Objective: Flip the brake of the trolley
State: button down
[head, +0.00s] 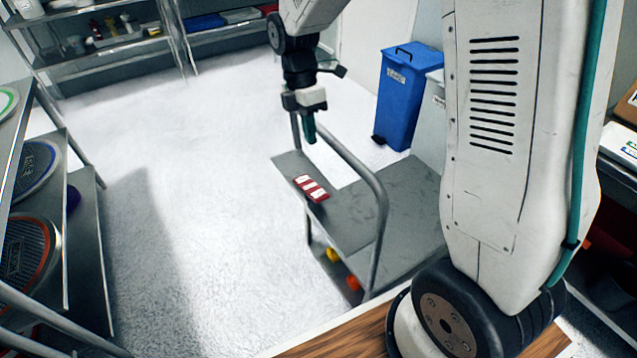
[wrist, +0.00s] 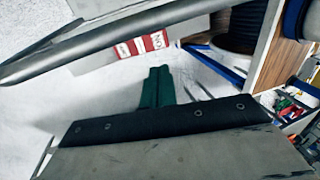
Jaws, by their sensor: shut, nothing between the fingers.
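The grey trolley (head: 405,215) stands in the middle of the head view, with a bent tube handle (head: 380,200) along its near side. A red and white block (head: 311,188) lies on its top shelf near the left edge. My gripper (head: 309,138) points down above the trolley, apart from it, with its green fingers together and empty. I cannot make out a brake in either view.
Yellow (head: 333,255) and orange (head: 353,284) items show low under the trolley's top shelf. A blue bin (head: 405,95) stands behind it. A rack with round sieves (head: 30,165) is at the left. The white floor (head: 190,200) between is clear.

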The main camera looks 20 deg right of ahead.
aim_at(322, 196)
dwell(0.4)
jog(key=x, duration=1.4)
jog(key=shift+s+f, duration=0.45)
jog(key=shift+s, duration=0.2)
jog(key=shift+r, duration=0.1)
notch_tip(322, 196, up, 14)
jog(key=shift+w, duration=0.15)
dwell(0.4)
